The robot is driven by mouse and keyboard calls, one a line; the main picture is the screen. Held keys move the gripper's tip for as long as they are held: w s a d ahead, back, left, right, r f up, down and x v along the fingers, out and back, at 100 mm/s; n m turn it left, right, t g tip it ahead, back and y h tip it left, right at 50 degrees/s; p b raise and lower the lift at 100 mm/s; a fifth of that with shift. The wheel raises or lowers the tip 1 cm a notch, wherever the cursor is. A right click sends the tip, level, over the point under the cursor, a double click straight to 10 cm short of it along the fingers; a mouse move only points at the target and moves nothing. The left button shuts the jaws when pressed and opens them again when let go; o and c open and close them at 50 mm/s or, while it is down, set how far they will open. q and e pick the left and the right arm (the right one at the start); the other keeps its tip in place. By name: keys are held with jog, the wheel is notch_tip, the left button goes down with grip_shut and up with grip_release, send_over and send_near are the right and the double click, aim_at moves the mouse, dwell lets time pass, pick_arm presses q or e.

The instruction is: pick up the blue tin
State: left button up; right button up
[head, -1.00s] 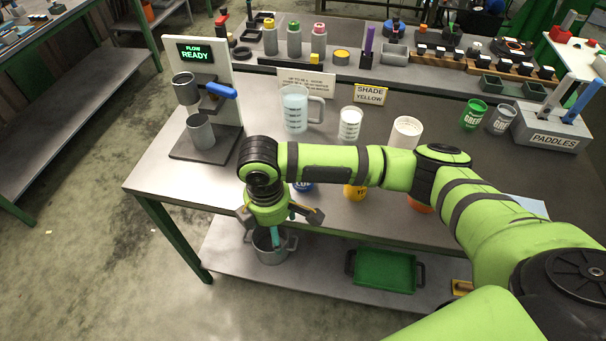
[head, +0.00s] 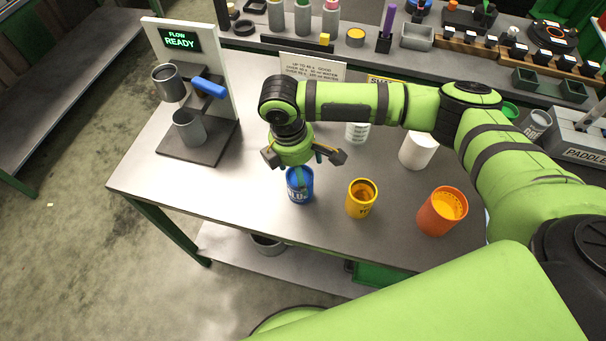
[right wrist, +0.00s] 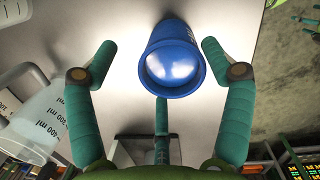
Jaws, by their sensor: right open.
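The blue tin (head: 300,187) stands upright near the front edge of the table, left of a yellow tin. My right gripper (head: 303,162) is just above and behind it, pointing down, with its fingers spread and empty. In the right wrist view the blue tin (right wrist: 172,60) shows its open top between the spread fingers of the right gripper (right wrist: 158,47). A gap shows between the tin and the side fingers there. My left gripper is not in view.
The yellow tin (head: 361,199) and an orange tin (head: 441,212) stand to the right. A white cup (head: 417,150) is behind them. The flow stand (head: 195,85) with grey cups is at the left. Bare table lies left of the blue tin.

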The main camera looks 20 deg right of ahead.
jog(key=f, duration=0.1)
jog(key=s+f+p, duration=0.1)
jog(key=shift+s+a+f+p, duration=0.15)
jog(key=shift+a+f+p, duration=0.15)
jog(key=shift+a+f, duration=0.1)
jog(key=shift+d+f, duration=0.25)
jog(key=shift+f, duration=0.95)
jog(key=shift+w+d+f, duration=0.1)
jog(key=shift+w+f, duration=0.1)
jog(key=shift+f, duration=0.05)
jog(key=c, duration=0.4)
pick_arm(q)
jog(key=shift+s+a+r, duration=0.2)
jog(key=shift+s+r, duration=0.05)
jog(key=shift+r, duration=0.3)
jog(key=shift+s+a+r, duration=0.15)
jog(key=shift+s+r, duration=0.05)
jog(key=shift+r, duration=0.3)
pick_arm(e)
jog(key=c, duration=1)
